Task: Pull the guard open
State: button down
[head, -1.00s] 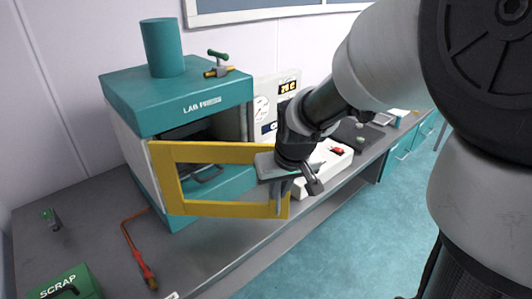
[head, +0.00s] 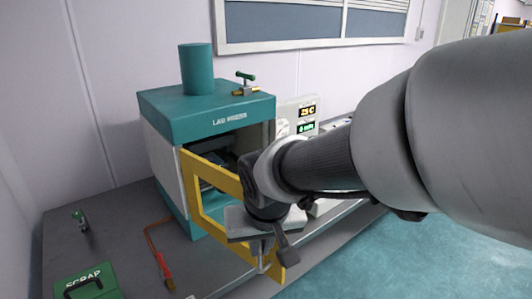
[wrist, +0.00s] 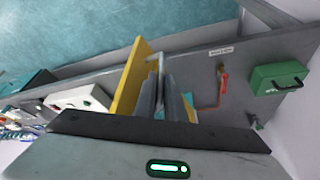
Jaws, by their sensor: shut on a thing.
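The guard (head: 207,222) is a yellow rectangular frame hinged at the left front of the teal lab press (head: 208,116). It stands swung out from the press front, with the dark press opening showing behind it. My gripper (head: 263,262) is shut on the guard's free-edge side, at its lower right in the head view. In the wrist view the yellow guard (wrist: 130,80) rises beside my grey fingers (wrist: 158,85). The exact grip point is partly hidden by my gripper body.
A green scrap box (head: 86,284) and a red-handled tool (head: 163,266) lie on the grey bench (head: 120,240) at left. A small green-topped item (head: 80,221) stands further back. A control panel (head: 306,112) is right of the press. Open floor (head: 370,262) lies in front.

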jog(key=shift+s+a+r, duration=0.15)
jog(key=shift+s+a, duration=0.3)
jog(key=shift+a, duration=0.3)
jog(key=c, duration=1.8)
grip_release()
jog(key=shift+w+a, duration=0.1)
jog(key=shift+c, duration=0.2)
jog(key=p+v, duration=1)
jog(key=v, duration=0.7)
jog(key=shift+s, duration=0.2)
jog(key=shift+r, duration=0.1)
